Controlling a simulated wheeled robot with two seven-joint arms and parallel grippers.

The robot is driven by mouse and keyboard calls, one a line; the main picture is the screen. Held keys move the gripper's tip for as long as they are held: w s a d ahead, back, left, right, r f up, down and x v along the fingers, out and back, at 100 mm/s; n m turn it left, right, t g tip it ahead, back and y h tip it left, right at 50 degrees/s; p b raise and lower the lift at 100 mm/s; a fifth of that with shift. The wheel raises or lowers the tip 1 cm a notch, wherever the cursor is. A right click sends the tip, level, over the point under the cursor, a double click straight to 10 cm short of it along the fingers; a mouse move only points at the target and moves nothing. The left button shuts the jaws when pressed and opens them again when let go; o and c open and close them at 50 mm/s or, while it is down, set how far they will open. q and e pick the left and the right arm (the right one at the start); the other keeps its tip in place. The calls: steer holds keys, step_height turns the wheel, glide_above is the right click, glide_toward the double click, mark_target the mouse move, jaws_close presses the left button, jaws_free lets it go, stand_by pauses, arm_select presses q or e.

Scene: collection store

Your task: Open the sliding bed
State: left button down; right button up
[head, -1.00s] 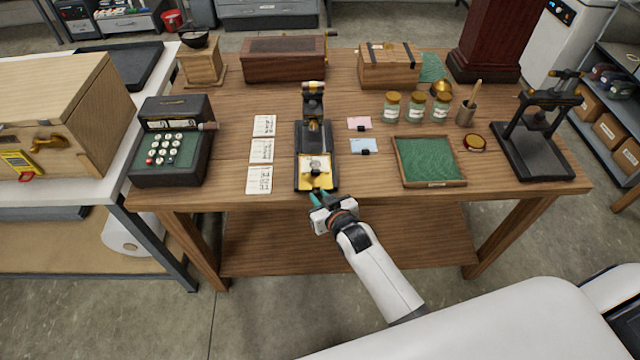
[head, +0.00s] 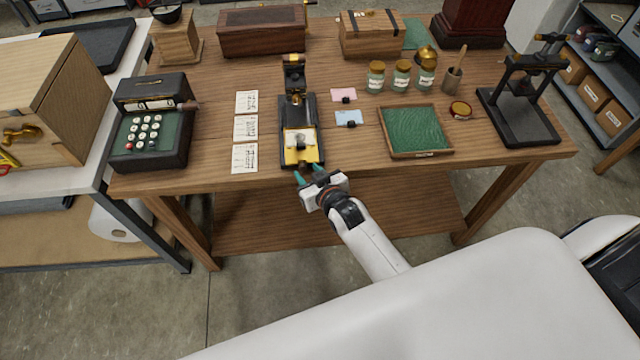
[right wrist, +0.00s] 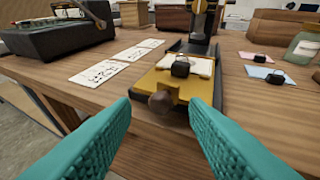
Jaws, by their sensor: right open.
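The sliding bed (head: 301,157) is a yellow plate with a white block and a small black piece on it, at the near end of a black device (head: 313,107) with a dark column. In the right wrist view the bed (right wrist: 171,85) has a round brown knob (right wrist: 161,103) on its near end. My right gripper (head: 312,175) is open just in front of the table's near edge. In its wrist view the teal fingers (right wrist: 160,140) stand either side of the knob's line, with the knob beyond and between them, apparently untouched. My left gripper is not in view.
Printed cards (head: 245,129) lie left of the device, beside a black keyed machine (head: 150,125). Pink and blue cards (head: 348,118) and a green-lined tray (head: 415,131) lie to the right. The wooden table's near edge (head: 400,174) runs beside my right gripper.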

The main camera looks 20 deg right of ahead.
steer(key=v, duration=1)
steer(key=shift+s+b, duration=0.25)
steer(key=shift+b, duration=0.2)
steer(key=shift+r, duration=0.1)
steer(key=s+d+f+g+b, duration=0.1)
steer(key=s+f+g, duration=0.35)
steer(key=f, duration=0.95)
steer(key=s+f+g+b, duration=0.15)
steer(key=s+f, duration=0.55)
steer(key=f, duration=0.8)
steer(key=s+d+f+g, duration=0.2)
steer(key=s+f, duration=0.5)
steer(key=s, duration=0.5)
steer(key=s+d+f+n+g+h+b, duration=0.1)
steer(key=s+f+g, duration=0.3)
steer(key=s+f, duration=0.4)
steer(key=s+d, duration=0.1)
steer(key=s, duration=0.3)
steer(key=shift+d+f, duration=0.2)
steer(key=shift+d, duration=0.1)
